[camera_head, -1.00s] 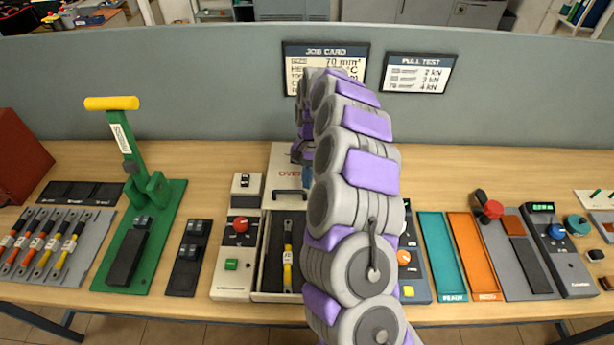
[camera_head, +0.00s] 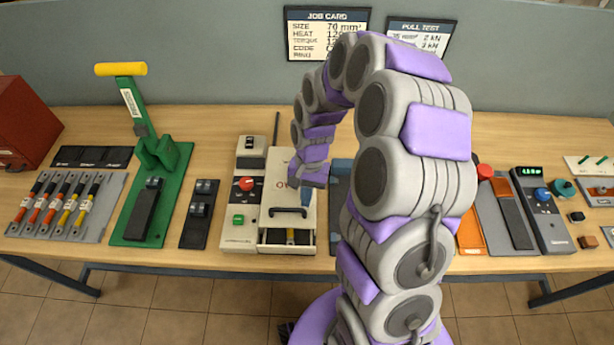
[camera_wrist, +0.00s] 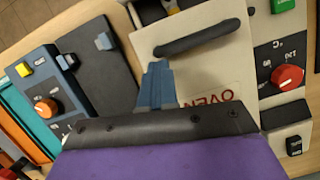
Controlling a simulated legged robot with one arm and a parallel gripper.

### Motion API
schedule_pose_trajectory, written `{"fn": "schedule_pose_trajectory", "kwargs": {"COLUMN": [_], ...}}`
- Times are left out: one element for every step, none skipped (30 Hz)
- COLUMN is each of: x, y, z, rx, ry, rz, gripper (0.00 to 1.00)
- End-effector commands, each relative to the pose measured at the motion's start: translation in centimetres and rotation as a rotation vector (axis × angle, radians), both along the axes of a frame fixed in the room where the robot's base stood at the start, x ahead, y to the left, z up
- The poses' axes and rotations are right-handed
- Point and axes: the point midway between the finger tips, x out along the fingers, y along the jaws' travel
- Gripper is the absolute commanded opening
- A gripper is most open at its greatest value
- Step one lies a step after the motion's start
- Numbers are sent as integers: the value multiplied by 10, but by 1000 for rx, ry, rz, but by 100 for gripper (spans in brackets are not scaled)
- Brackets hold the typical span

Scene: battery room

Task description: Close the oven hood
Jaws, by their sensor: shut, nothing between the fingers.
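The oven hood (camera_head: 279,178) is a pale slab marked OVEN with a black bar handle (camera_head: 290,211). It lies over most of the oven chamber; a front strip (camera_head: 274,237) is uncovered, showing part of a cable with yellow. My gripper (camera_head: 306,202) is over the hood, just behind the handle's right end, its fingers shut and empty. In the wrist view the blue-grey fingertips (camera_wrist: 158,70) are close to the handle (camera_wrist: 198,38), over the hood (camera_wrist: 190,65). I cannot tell whether they touch it. My arm hides part of the hood's right side.
The oven's control panel (camera_head: 241,210), with a red knob and green button, adjoins the hood on the left. A green lever press (camera_head: 160,190) stands further left. A dark blue unit (camera_wrist: 60,90) with an orange knob is beside the oven. A partition (camera_head: 200,60) rises behind.

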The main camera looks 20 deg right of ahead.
Motion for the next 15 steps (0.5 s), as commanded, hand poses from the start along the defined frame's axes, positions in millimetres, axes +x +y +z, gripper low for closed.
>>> {"fn": "schedule_pose_trajectory", "kwargs": {"x": [-10,-14,-19,-23,-26,-30,-33,-36,-38,-40,-41,-43,-44,-45,-46], "y": [3,4,6,7,8,10,10,11,12,13,13,14,15,15,15], "z": [1,1,1,1,1,0,0,0,0,0,0,0,0,0,0], "rx": [1,0,-1,-1,-1,0,0,0,0,0,0,1,1,1,2], "ry": [4,5,5,4,4,4,4,4,4,4,4,4,4,4,5], "rz": [2,2,1,1,1,1,1,1,1,1,1,0,0,0,0], "gripper": [0,0,0,0,0,0,0,0,0,0,0,0,0,0,0]}}
